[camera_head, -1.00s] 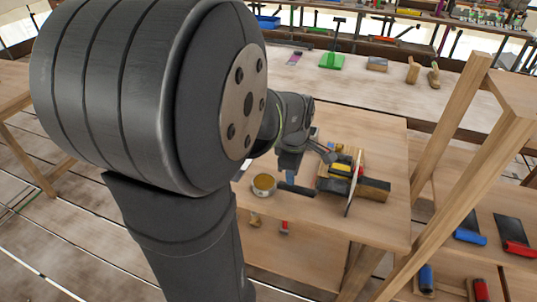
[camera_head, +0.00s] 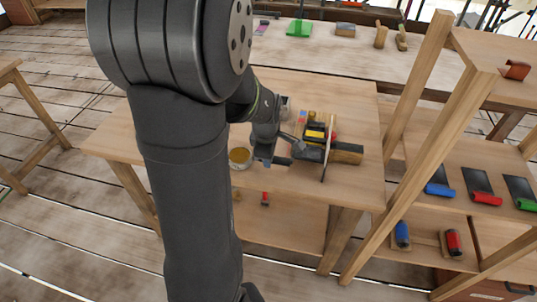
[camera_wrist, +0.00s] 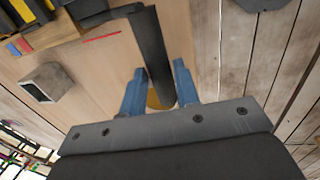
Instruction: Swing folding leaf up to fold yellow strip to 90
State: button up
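The folding tool (camera_head: 345,153) stands on the wooden bench in the head view, with a yellow strip (camera_head: 314,134) on top. A dark bar (camera_head: 282,160), seemingly the leaf's handle, sticks out left from it. In the wrist view the bar (camera_wrist: 154,50) runs down from the top edge, its near end between my gripper's blue fingers (camera_wrist: 157,78). My gripper (camera_head: 262,162) is open around the bar, with a clear gap at the left finger and a narrower one at the right. Contact cannot be told. The leaf's hinge and the strip's bend are too small to judge.
A grey block (camera_wrist: 46,83) lies on the bench. A wooden shelf frame (camera_head: 440,130) rises on the right. The bench front is clear.

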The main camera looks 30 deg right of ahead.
grip_shut()
jog(key=shift+r, duration=0.1)
jog(key=shift+w+d+r+g+y, duration=0.25)
jog(key=shift+w+r+g+y, duration=0.05)
jog(key=shift+r+g+y, duration=0.2)
jog(key=shift+w+d+r+g+y, duration=0.25)
jog(key=shift+r+g+y, duration=0.15)
jog(key=shift+r, duration=0.1)
jog(key=w+d+r+g+y, duration=0.3)
jog(key=w+d+g+y, duration=0.1)
jog(key=w+d, duration=0.6)
jog(key=shift+r+g+y, duration=0.2)
jog(key=shift+g+y, duration=0.2)
jog(key=shift+w+d, duration=0.1)
